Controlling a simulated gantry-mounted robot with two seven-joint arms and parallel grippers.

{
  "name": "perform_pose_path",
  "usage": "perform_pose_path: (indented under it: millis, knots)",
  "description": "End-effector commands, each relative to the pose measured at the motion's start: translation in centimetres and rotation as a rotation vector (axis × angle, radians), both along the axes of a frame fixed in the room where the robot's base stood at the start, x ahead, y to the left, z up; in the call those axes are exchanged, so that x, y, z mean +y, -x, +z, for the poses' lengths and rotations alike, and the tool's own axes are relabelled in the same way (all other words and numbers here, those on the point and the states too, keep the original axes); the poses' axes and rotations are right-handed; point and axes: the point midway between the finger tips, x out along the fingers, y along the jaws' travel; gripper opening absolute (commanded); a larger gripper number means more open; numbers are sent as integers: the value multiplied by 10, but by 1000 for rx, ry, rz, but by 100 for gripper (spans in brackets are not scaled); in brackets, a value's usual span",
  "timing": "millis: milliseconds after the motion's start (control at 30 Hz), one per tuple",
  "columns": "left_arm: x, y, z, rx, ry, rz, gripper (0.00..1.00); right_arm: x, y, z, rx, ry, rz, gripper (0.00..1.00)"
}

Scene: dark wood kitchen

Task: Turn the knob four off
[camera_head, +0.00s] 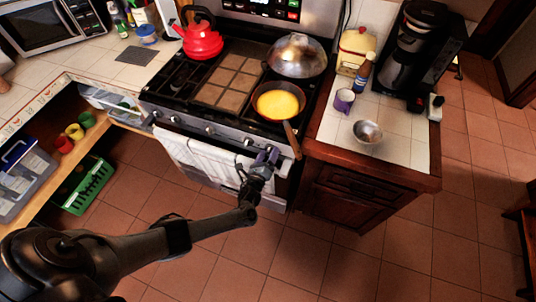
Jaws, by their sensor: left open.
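The stove (185,95) has a front panel with a row of knobs; one knob (209,130) shows near the middle and another knob (247,143) shows to its right. No knob numbers can be read, and the on or off setting of each is too small to tell. My left gripper (266,157) is open at the right end of the panel, its fingers pointing at the stove. It covers that part of the panel, so a knob there is partly hidden, and I cannot tell whether the fingers touch it. My right gripper is not in view.
A pan (278,117) of yellow food sits on the front right burner; its handle (292,140) sticks out over the panel close to my left gripper. A domed lid (297,55) and red kettle (201,39) stand behind. White towels (200,160) hang below the panel.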

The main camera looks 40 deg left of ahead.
Motion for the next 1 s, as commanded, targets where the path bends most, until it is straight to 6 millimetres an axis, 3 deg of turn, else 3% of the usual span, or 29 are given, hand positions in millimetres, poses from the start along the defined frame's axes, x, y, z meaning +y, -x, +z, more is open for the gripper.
perform_pose_path:
  millis: [600, 1000]
  knots:
    - [-30, 84, 0, 3, 0, -1, 74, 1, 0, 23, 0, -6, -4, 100]
    - [-35, 100, 0, 1, -1, -1, 74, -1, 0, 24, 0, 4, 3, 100]
